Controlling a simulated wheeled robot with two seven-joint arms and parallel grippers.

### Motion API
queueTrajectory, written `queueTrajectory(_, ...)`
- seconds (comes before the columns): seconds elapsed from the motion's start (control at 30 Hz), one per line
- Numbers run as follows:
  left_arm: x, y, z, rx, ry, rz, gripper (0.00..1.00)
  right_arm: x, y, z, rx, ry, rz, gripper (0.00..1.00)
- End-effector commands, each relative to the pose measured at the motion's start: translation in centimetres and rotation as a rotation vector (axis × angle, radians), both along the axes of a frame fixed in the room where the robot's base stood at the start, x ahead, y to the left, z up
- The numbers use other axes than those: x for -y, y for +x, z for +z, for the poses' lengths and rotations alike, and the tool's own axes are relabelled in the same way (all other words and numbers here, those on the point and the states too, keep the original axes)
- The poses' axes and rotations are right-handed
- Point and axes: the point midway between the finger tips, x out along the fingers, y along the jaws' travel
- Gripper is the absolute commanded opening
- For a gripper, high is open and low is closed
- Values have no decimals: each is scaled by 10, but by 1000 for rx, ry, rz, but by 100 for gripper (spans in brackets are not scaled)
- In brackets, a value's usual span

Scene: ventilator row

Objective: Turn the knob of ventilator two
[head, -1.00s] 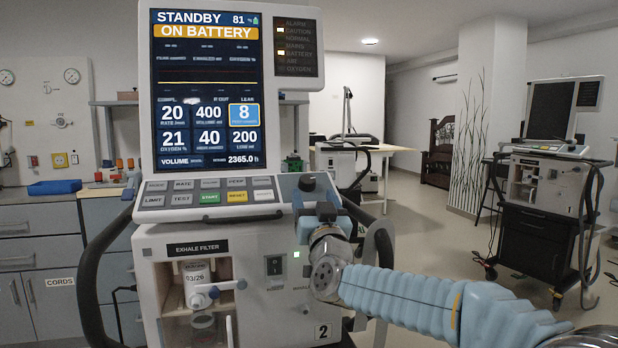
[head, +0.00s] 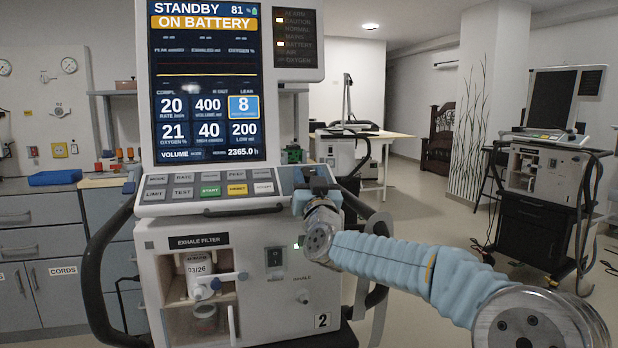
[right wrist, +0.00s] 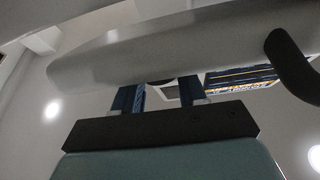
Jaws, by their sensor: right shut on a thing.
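Ventilator two (head: 240,240), with a "2" label low on its front, stands in the middle of the head view. Its screen reads STANDBY, ON BATTERY. My right gripper (head: 318,186) is at the right end of its button panel, where the knob is. The gripper is shut on the knob, which is mostly hidden behind the fingers in the head view. In the right wrist view, the two blue fingers of my right gripper (right wrist: 160,95) reach up to the underside of the pale panel, with a small dark part between them. My left gripper is not in view.
Another ventilator (head: 545,170) stands on a cart at the right. A table (head: 380,137) is farther back. The floor between is mostly clear.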

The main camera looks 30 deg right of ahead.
Motion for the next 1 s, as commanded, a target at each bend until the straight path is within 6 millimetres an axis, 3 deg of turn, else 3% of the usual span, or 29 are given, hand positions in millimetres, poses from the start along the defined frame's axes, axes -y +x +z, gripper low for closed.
queueTrajectory(0.07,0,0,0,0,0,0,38,0,0,0,0,0,0,11)
queueTrajectory(0.67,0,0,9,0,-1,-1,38,-2,0,1,19,62,-120,11)
queueTrajectory(0.7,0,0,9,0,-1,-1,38,-2,0,1,19,61,-119,44)
queueTrajectory(0.87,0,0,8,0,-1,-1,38,-2,0,1,18,61,-119,67)
queueTrajectory(1.0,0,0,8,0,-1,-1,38,-2,0,0,17,61,-119,67)
